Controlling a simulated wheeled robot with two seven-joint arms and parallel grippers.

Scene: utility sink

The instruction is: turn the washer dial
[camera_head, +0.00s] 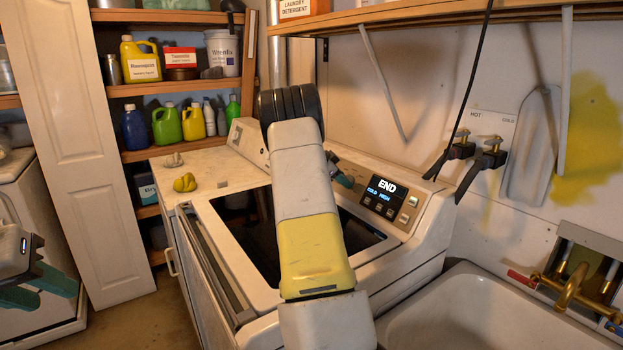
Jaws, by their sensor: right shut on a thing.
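The white top-loading washer (255,292) stands in the middle, with a dark glass lid. Its slanted control panel has a lit display (387,190) reading "END" and "COLD", with several buttons. My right arm reaches across the lid, and my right gripper (343,174) is at the panel, just left of the display. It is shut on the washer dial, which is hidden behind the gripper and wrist. My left gripper (45,285) is at the left edge, far from the washer, its green fingers apart and empty.
A utility sink (470,310) with a brass faucet (572,288) adjoins the washer on the right. Hot and cold valves with a hanging hose are on the wall.

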